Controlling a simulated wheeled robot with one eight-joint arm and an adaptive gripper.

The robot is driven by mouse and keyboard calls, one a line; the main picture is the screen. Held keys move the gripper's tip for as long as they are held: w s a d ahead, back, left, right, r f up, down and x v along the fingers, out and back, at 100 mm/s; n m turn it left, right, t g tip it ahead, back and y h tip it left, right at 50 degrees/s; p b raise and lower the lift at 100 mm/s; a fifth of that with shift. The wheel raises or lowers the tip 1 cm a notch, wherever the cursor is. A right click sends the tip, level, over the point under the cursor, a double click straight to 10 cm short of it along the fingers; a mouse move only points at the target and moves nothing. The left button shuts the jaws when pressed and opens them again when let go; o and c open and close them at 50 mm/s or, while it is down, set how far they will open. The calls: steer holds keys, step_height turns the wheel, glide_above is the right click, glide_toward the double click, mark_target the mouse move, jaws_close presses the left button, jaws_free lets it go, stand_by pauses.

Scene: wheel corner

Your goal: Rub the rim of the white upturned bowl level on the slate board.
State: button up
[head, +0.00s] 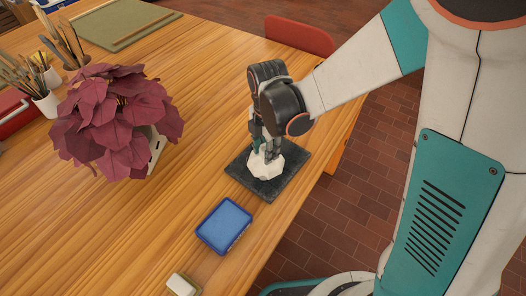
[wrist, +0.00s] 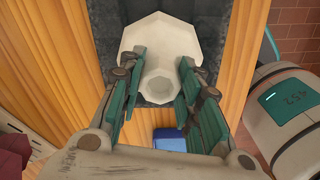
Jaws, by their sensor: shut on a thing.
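The white upturned bowl (head: 264,164) rests rim down on the dark slate board (head: 241,172) near the table's right edge. In the wrist view the bowl (wrist: 160,38) has a faceted outline, with its round foot between my fingers. My gripper (head: 266,147) is above the bowl with its fingers pointing down. In the wrist view my gripper (wrist: 159,88) is shut on the bowl's foot, one teal finger on each side. The slate board (wrist: 103,20) shows around the bowl in the wrist view. The rim's contact with the board is too small to judge.
A blue sponge-like block in a tray (head: 224,226) lies just in front of the board. A small white block (head: 181,285) is at the front edge. A dark red plant (head: 118,115) stands to the left. A red chair (head: 300,36) is behind. Bare wood lies left of the board.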

steer(key=shift+w+d+f, duration=0.1)
steer(key=shift+w+d, duration=0.9)
steer(key=shift+w, duration=0.05)
steer(key=shift+w+d, duration=0.9)
steer(key=shift+w, duration=0.1)
steer(key=shift+s+a, duration=0.95)
steer(key=shift+s, duration=0.2)
steer(key=shift+s+a, duration=1.8)
steer(key=shift+w+d, duration=1.4)
steer(key=shift+w, duration=0.05)
steer(key=shift+r+p, duration=2.15)
steer(key=shift+r, duration=0.9)
steer(key=shift+f, duration=0.15)
